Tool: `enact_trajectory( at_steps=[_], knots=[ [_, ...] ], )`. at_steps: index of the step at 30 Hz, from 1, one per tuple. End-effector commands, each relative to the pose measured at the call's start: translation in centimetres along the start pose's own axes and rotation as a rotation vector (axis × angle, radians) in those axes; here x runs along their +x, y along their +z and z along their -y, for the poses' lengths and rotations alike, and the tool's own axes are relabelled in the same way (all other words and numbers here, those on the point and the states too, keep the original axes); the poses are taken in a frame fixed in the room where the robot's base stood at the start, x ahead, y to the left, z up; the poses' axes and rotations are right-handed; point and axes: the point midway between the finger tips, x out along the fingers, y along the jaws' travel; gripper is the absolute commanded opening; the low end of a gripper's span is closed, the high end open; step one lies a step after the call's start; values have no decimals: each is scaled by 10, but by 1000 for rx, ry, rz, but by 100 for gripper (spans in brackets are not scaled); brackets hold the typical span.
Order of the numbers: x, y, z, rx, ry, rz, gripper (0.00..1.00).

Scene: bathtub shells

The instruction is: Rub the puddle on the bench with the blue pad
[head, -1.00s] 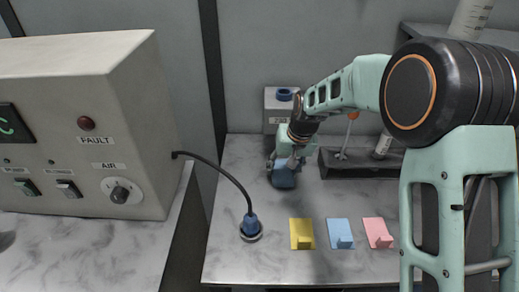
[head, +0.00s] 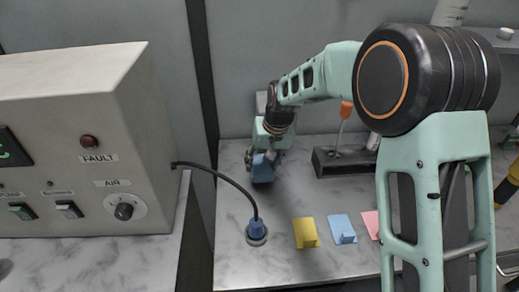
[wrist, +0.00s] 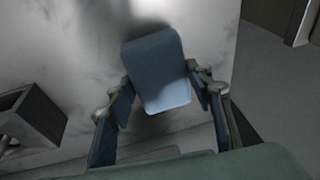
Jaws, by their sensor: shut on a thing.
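My gripper (head: 266,157) is shut on a blue block-like pad (head: 262,170), low over the back left of the grey marbled bench (head: 234,190). In the wrist view the pad (wrist: 156,72) sits between the two fingers, its broad blue face towards the camera. I cannot tell whether its underside touches the bench. A dark patch lies on the bench beyond the pad in the wrist view, but I cannot tell shadow from liquid. I cannot make out a clear puddle in either view.
A yellow piece (head: 305,233), a light blue piece (head: 342,229) and a partly hidden pink piece (head: 370,224) lie at the bench front. A cable's blue plug (head: 256,229) stands left of them. A dark rack (head: 345,163) stands right of my gripper; a control box (head: 85,140) is left.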

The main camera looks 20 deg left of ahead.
Motion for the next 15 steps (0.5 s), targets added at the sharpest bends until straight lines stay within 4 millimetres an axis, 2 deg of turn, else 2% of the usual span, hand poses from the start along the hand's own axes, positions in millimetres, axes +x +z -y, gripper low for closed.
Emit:
enact_trajectory(
  at_steps=[1,9,15],
  knots=[
    [-8,-2,0,0,0,-2,25],
    [-32,-7,0,2,1,-2,25],
    [-43,-9,-1,3,1,-2,25]
  ],
)
